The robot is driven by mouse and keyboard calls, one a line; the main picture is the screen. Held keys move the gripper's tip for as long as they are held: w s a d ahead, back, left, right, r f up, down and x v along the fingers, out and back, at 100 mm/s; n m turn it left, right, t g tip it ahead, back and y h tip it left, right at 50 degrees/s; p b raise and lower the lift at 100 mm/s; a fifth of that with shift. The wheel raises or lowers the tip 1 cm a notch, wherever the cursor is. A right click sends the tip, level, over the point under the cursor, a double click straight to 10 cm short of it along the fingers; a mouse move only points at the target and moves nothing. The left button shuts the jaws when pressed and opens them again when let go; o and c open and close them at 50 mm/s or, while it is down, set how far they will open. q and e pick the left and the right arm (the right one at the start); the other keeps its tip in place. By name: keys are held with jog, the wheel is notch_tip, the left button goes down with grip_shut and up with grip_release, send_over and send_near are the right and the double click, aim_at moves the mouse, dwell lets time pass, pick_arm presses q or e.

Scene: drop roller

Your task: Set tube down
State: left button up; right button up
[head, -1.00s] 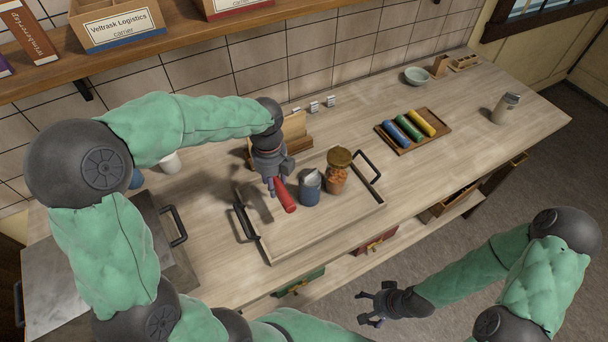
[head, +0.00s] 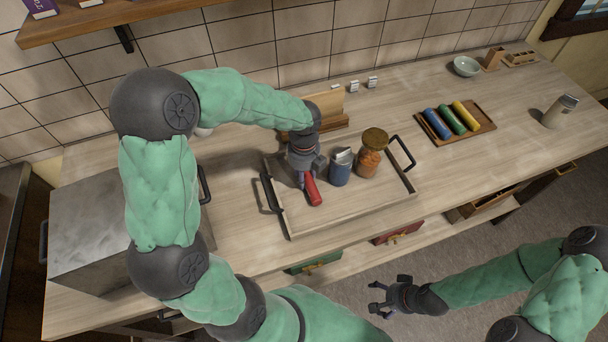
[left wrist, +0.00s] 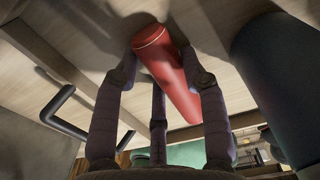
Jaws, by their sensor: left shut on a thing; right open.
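The red tube (head: 313,191) is held by my left gripper (head: 304,178) over the left part of the wooden tray (head: 341,216). In the left wrist view the fingers (left wrist: 166,78) close around the red tube (left wrist: 172,72), which slants across them. Whether its lower end touches the tray floor I cannot tell. My right gripper (head: 378,299) is open and empty, over the floor in front of the counter.
In the tray, a blue container (head: 340,172) and a jar with a brown lid (head: 370,160) stand right of the tube. Blue, green and yellow tubes (head: 463,117) lie on a small board at right. A metal box (head: 125,225) is at left.

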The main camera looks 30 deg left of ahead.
pick_arm(q)
jog(key=shift+r, duration=0.1)
jog(key=o, duration=1.2)
jog(key=shift+c, duration=0.2)
notch_tip(320, 180, up, 12)
jog(key=p, duration=0.3)
